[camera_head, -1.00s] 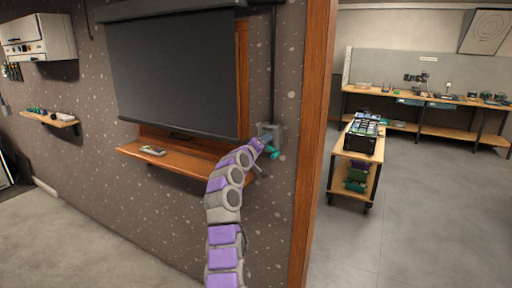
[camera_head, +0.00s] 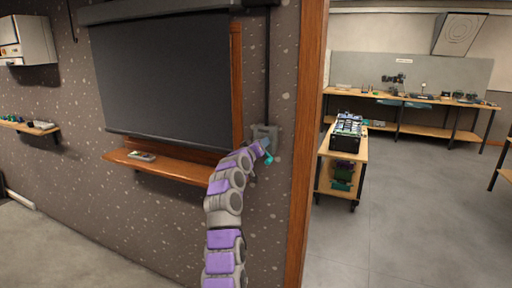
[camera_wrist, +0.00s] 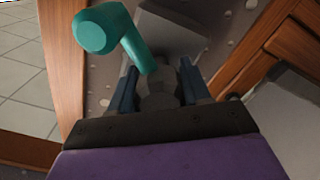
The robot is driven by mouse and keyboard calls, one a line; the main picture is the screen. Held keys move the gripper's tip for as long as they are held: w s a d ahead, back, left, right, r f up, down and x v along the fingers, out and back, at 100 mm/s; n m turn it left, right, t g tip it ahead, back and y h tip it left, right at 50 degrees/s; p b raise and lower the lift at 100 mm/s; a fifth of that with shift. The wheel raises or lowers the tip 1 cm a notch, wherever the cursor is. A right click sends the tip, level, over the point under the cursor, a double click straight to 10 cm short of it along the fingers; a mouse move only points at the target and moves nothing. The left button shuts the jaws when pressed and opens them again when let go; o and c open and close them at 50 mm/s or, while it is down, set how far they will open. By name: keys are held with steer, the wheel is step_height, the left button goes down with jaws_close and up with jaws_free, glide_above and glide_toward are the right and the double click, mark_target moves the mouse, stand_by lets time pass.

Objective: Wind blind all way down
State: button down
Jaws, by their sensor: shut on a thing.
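The dark grey blind (camera_head: 165,80) hangs from a housing on the wall. Its bottom edge is a little above the wooden sill (camera_head: 170,167), with a narrow gap showing wood between them. The winder box (camera_head: 268,133) is on the wall right of the blind, with a dark rod running up from it. The crank's teal handle (camera_head: 268,158) shows below the box; it also shows in the wrist view (camera_wrist: 105,30). My gripper (camera_head: 259,149) is at the crank. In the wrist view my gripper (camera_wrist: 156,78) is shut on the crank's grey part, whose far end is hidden.
A wooden post (camera_head: 305,140) stands close to the right of the winder box. Beyond it are a cart (camera_head: 340,170) with a device on top and a long workbench (camera_head: 420,100). A remote (camera_head: 142,156) lies on the sill. A small shelf (camera_head: 28,126) is at the left.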

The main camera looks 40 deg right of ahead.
steer(key=shift+d+f, duration=0.1)
steer(key=shift+f, duration=0.5)
steer(key=c, duration=0.8)
jaws_free()
steer(key=shift+c, duration=0.2)
steer(key=shift+o, duration=1.4)
steer(key=shift+w+r, duration=0.15)
steer(key=shift+o, duration=0.3)
steer(key=shift+r, duration=0.1)
